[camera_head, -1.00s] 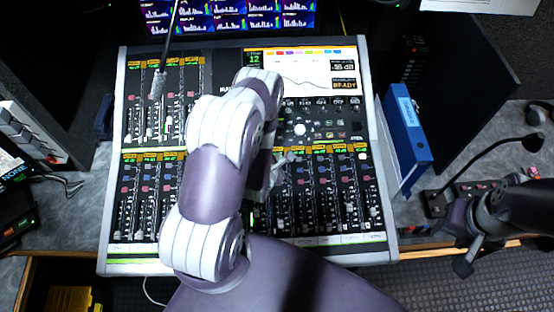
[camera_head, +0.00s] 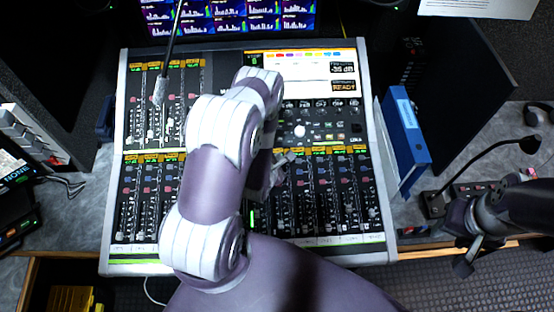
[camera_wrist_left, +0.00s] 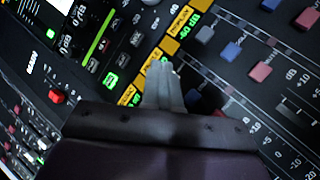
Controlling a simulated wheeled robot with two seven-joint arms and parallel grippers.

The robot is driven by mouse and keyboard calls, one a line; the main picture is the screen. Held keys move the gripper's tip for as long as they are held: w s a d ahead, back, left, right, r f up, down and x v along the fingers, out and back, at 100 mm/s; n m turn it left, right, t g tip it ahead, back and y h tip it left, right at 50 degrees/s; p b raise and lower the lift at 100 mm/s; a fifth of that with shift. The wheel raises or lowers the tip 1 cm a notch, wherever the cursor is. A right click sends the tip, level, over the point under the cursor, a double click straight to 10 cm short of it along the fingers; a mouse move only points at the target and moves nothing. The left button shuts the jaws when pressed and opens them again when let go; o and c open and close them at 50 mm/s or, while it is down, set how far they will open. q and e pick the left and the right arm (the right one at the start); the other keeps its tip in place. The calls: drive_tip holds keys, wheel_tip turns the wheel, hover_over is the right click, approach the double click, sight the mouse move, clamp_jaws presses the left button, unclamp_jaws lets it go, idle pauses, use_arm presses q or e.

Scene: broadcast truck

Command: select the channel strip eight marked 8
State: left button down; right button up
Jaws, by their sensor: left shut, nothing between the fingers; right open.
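The mixing console (camera_head: 110,262) fills the middle of the head view, with upper and lower rows of channel strips under yellow labels. My left gripper (camera_head: 287,158) is shut and empty over the top of the lower right strips. In the left wrist view its closed fingertips (camera_wrist_left: 158,66) are at the yellow labels and green readouts of these strips; contact is unclear. The number of the strip under the tips is not readable. The console screen (camera_head: 312,72) shows a single green digit that looks like 8, and READY. My right gripper (camera_head: 468,256) is open, right of the console.
A microphone (camera_head: 160,90) hangs over the upper left strips. A blue binder (camera_head: 407,130) stands to the right, beside a gooseneck device (camera_head: 436,203) near my right gripper. Meter monitors (camera_head: 230,14) are behind. My left arm covers the console's middle.

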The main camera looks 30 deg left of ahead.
use_arm(q)
drive_tip(key=r+p, duration=0.4)
drive_tip(key=r, duration=0.1)
drive_tip(key=shift+s+d, duration=0.2)
drive_tip(key=shift+s, duration=0.1)
idle(0.8)
